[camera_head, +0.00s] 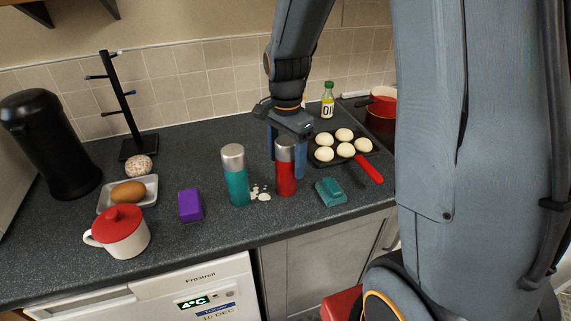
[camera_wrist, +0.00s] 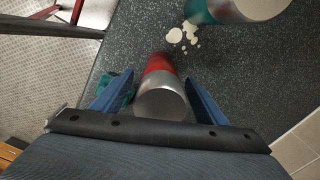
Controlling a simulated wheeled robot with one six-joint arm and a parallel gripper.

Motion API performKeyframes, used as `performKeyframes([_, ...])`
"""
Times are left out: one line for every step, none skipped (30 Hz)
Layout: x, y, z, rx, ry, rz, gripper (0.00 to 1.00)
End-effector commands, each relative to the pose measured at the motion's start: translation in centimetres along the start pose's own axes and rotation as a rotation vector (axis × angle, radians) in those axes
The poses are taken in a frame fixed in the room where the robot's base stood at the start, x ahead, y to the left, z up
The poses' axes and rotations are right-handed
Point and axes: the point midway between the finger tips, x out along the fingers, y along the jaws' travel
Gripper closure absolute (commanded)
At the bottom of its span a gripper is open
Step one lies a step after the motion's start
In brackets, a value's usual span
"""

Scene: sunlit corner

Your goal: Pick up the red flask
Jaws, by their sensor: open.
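The red flask (camera_head: 286,178) stands upright on the dark worktop, with a silver cap. In the wrist view the red flask (camera_wrist: 159,68) is seen from above, its silver cap between the two blue fingers. My gripper (camera_head: 286,160) is open and lowered around the upper part of the flask, one finger on each side. In the wrist view my gripper (camera_wrist: 158,92) shows a gap between the fingers and the flask. The flask's far side is hidden.
A teal flask (camera_head: 237,182) stands close left, with white spots (camera_head: 261,192) between. A purple block (camera_head: 190,205) and lidded mug (camera_head: 122,236) are left.

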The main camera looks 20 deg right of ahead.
Motion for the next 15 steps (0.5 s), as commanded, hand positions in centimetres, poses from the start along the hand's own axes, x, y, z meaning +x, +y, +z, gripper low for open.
performKeyframes([0.6, 0.1, 0.1, 0.0, -0.001, 0.002, 0.33])
performKeyframes([0.8, 0.1, 0.1, 0.0, -0.001, 0.003, 0.33])
performKeyframes([1.2, 0.1, 0.1, 0.0, -0.001, 0.002, 0.33])
performKeyframes([1.4, 0.1, 0.1, 0.0, 0.0, 0.001, 0.33])
performKeyframes([1.5, 0.0, 0.1, 0.0, 0.0, 0.0, 0.33])
performKeyframes([1.6, 0.0, 0.1, 0.0, 0.0, 0.0, 0.33])
performKeyframes([1.7, 0.0, 0.1, 0.0, 0.0, 0.0, 0.33])
performKeyframes([1.8, 0.0, 0.1, 0.0, 0.0, 0.0, 0.33])
performKeyframes([1.8, 0.0, 0.1, 0.0, 0.0, 0.0, 0.33])
performKeyframes([1.8, 0.0, 0.1, 0.0, 0.0, 0.0, 0.33])
performKeyframes([1.8, 0.0, 0.1, 0.0, 0.0, 0.0, 0.33])
performKeyframes([1.8, 0.0, 0.1, 0.0, 0.0, 0.0, 0.33])
performKeyframes([1.8, 0.0, 0.1, 0.0, 0.0, 0.0, 0.33])
performKeyframes([1.8, 0.0, 0.1, 0.0, 0.0, 0.0, 0.37])
performKeyframes([1.8, 0.0, 0.1, 0.0, 0.0, 0.0, 0.43])
